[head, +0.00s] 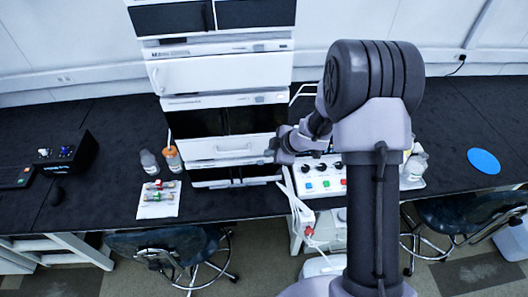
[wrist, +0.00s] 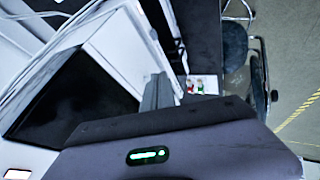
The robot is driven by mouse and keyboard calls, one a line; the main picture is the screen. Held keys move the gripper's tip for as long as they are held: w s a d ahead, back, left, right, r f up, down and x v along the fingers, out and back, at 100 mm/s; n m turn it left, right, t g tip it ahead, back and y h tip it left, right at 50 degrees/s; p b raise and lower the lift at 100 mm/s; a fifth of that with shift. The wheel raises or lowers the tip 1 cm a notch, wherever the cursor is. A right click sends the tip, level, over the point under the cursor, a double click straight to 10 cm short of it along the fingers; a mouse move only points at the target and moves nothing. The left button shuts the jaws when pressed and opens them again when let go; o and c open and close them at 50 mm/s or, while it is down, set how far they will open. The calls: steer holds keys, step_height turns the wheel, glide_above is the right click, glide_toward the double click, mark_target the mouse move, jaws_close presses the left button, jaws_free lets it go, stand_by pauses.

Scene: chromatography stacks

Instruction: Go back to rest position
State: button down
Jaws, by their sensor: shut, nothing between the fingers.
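My gripper (head: 273,153) is in front of the right side of the white chromatography stack (head: 222,74), above the bench. In the wrist view my gripper's fingers (wrist: 157,92) stick up past the dark housing with a green light, shut and with nothing seen between them. The stack's white panels and dark opening fill the left of the wrist view. I cannot tell whether the gripper touches the stack. My arm rises at the right of the head view and hides part of the bench.
A white control box (head: 320,177) with colored buttons stands right of the stack. Bottles (head: 149,162) and a white card (head: 159,199) with vials lie to the left. A blue disc (head: 484,161) is at far right. Stools (head: 172,245) stand below the bench edge. The bench around the disc is clear.

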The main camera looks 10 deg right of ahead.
steer(key=s+d+r+m+t+h+b, duration=0.3)
steer(key=s+d+r+m+h+b, duration=0.25)
steer(key=d+r+m+b, duration=0.55)
steer(key=s+a+f+m+g+b, duration=0.1)
steer(key=s+a+f+m+b, duration=0.2)
steer(key=s, duration=0.5)
steer(key=s+a+m+g+b, duration=0.1)
steer(key=s+m+b, duration=0.2)
steer(key=s+b, duration=0.35)
steer(key=s+a+f+m+g+y+b, duration=0.1)
steer(key=s+a+f+m+y, duration=0.2)
steer(key=s+a, duration=0.4)
steer(key=s, duration=0.4)
steer(key=shift+s+a+f+m+b, duration=0.25)
steer(key=shift+s+a+m+b, duration=0.1)
steer(key=shift+m+b, duration=0.05)
